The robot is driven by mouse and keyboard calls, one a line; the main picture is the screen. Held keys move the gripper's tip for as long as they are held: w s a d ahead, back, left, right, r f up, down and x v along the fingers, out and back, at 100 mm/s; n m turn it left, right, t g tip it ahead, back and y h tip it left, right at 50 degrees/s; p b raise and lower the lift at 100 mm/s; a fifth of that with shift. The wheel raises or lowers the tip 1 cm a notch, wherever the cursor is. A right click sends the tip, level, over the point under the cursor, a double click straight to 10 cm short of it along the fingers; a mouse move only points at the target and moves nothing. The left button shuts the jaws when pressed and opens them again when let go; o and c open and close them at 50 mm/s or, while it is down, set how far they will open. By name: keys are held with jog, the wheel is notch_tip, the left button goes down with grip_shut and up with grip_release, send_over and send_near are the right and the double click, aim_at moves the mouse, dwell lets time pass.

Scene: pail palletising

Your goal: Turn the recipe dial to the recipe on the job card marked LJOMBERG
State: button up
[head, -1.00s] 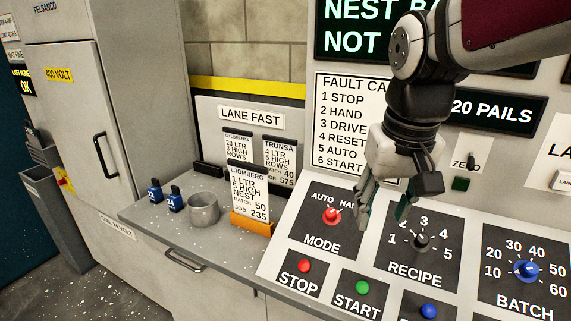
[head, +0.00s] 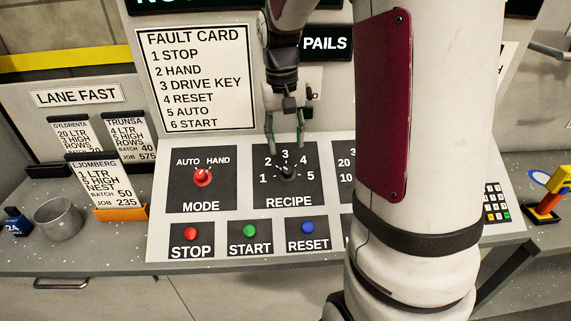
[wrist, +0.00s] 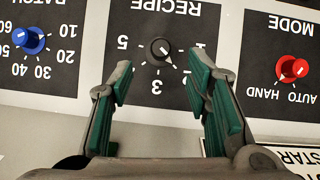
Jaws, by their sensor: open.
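The recipe dial (head: 287,172) is a dark knob on the sloping panel, ringed by numbers 1 to 5. In the wrist view, upside down, the dial (wrist: 161,50) has a white mark that seems to point towards 2, whose number is hidden behind a finger. My gripper (head: 286,143) is open and empty, fingers pointing down at the upper part of the recipe plate. In the wrist view its green-padded fingers (wrist: 161,64) lie either side of the dial, apart from it. The LJOMBERG card (head: 97,182) stands in an orange holder and reads 1 LTR, 5 HIGH, NEST, batch 50, job 235.
The red mode knob (head: 202,177) is left of the dial; the blue batch knob (wrist: 31,41) is on its other side. Stop (head: 192,233), start (head: 249,231) and reset (head: 307,228) buttons sit below. A grey cup (head: 60,218) and other cards are at left.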

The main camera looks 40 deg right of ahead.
aim_at(287, 170)
notch_tip(287, 170, down, 8)
jog(key=shift+s+d+f, duration=0.1)
jog(key=shift+d+f, duration=0.05)
jog(key=shift+f, duration=0.05)
grip_shut()
